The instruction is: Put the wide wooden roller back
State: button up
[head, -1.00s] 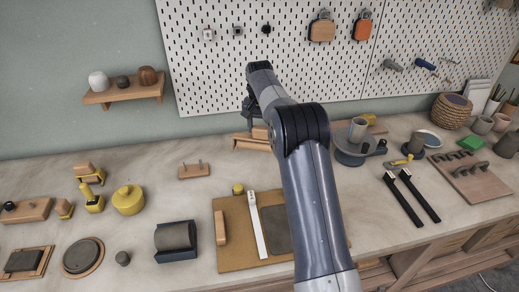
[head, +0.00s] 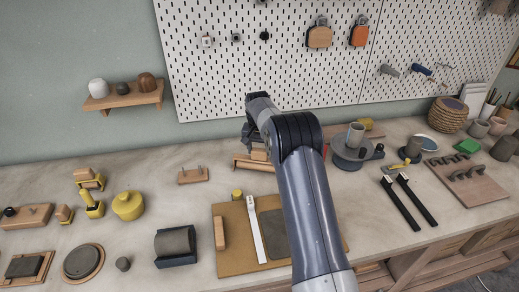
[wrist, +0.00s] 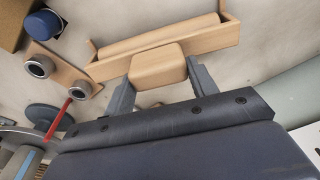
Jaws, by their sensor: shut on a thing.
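The wide wooden roller shows in the wrist view as a pale, rounded wooden block (wrist: 158,66) between my two fingers, with a long wooden bar (wrist: 155,38) close behind it. My gripper (wrist: 157,82) is shut on the block. A wooden holder (wrist: 195,38) with raised ends lies beneath the bar. In the head view the holder (head: 252,164) is at the back of the bench, below my gripper (head: 255,135), and my arm hides part of it. I cannot tell whether the bar rests in the holder or hangs just above it.
A wooden block with round metal-rimmed holes (wrist: 38,67) and a blue knob (wrist: 43,25) are left in the wrist view. A grey wheel (head: 352,160) stands right of my arm. The pegboard (head: 290,80) rises behind. Bare bench (head: 215,190) lies left of the holder.

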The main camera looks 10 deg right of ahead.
jog(key=shift+s+f, duration=0.2)
jog(key=shift+f, duration=0.4)
jog(key=o, duration=0.7)
jog(key=shift+f, duration=0.1)
jog(key=shift+o, duration=0.7)
jog(key=shift+f, duration=0.1)
jog(key=o, duration=0.3)
jog(key=shift+w, duration=0.1)
jog(key=shift+o, duration=0.2)
jog(key=shift+r, duration=0.2)
jog(key=shift+r, duration=0.35)
notch_tip(320, 180, up, 13)
jog(key=s+b, duration=0.1)
jog(key=shift+a+f, duration=0.2)
jog(key=shift+a, duration=0.1)
